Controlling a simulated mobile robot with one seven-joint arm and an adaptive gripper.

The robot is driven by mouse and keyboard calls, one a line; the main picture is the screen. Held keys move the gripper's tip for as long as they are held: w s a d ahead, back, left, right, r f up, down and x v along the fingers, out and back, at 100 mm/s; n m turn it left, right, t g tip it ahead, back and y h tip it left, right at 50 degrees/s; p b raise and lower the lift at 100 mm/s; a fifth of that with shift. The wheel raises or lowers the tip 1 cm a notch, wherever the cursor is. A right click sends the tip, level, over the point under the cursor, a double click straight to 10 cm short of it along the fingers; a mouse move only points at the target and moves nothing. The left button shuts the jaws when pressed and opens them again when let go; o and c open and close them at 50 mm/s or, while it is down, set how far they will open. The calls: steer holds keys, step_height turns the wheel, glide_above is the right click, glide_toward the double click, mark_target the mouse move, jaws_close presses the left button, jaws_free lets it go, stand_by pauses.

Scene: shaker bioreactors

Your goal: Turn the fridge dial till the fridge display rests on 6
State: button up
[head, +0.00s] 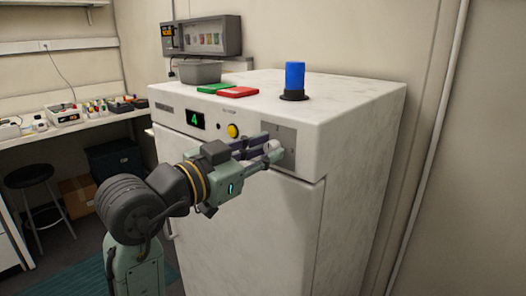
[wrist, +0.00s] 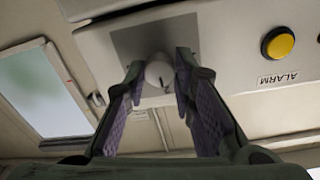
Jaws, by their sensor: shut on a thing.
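The white fridge (head: 245,220) stands in the middle of the head view. Its display (head: 195,119) shows a green 4 on the upper front panel. The dial (wrist: 158,72) is a pale round knob on a grey plate (wrist: 125,42); in the head view the dial (head: 274,150) is partly hidden by my fingers. My gripper (head: 262,147) reaches to it from the left. In the wrist view my gripper (wrist: 158,85) has one finger on each side of the dial, shut on it. A short dark mark shows on the dial's face.
A yellow alarm button (head: 233,131) sits between the display and the dial, close to my gripper. On the fridge top are a blue cylinder (head: 295,76), a red item (head: 238,92), a green item (head: 214,88) and a grey tub (head: 199,72).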

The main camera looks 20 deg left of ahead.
jaws_close()
steer(key=shift+n, duration=0.3)
steer(key=n, duration=0.3)
steer(key=shift+n+p, duration=0.3)
steer(key=n, duration=0.4)
steer(key=shift+n, duration=0.3)
steer(key=n, duration=0.4)
steer(key=shift+f+n+t, duration=0.1)
steer(key=shift+n+t, duration=0.2)
steer(key=shift+n+y, duration=0.3)
steer(key=shift+n, duration=2)
